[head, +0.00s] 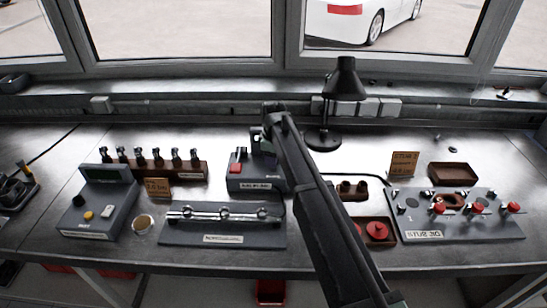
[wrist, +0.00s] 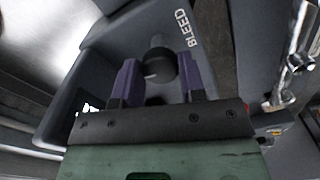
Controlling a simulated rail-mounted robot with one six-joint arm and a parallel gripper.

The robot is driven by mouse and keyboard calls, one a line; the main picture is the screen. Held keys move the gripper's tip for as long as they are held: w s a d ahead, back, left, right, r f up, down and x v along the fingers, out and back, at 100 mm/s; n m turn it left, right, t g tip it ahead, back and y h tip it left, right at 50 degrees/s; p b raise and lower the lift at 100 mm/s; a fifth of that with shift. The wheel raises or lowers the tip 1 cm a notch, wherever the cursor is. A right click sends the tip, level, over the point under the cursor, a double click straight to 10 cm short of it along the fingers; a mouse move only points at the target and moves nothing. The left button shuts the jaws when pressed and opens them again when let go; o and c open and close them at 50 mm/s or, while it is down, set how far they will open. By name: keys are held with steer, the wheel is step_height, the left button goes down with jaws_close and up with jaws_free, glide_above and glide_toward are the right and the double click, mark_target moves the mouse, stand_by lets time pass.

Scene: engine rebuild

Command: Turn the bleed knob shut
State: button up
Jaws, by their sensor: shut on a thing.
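The bleed knob (wrist: 160,68) is a dark round knob in the wrist view, beside the white word BLEED on a grey panel (wrist: 215,62). My gripper (wrist: 158,63) has its two purple fingers on either side of the knob and is shut on it. In the head view my arm reaches to a grey box (head: 243,184) with a red button (head: 236,168) near the middle of the bench. The knob cannot be made out there, and my arm covers part of that area. How far the knob is turned cannot be told.
A plate with a chrome rail (head: 272,238) lies in front of the box. A grey console (head: 112,178) stands left, with a row of injectors (head: 178,156) behind. A black lamp (head: 346,82) stands behind my arm. A plate with red knobs (head: 470,228) is at right.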

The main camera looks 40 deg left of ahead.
steer(key=shift+n, duration=0.6)
steer(key=o, duration=0.9)
step_height(320, 180, up, 11)
steer(key=p, duration=1)
steer(key=shift+f+p, duration=0.1)
steer(key=shift+p, duration=0.3)
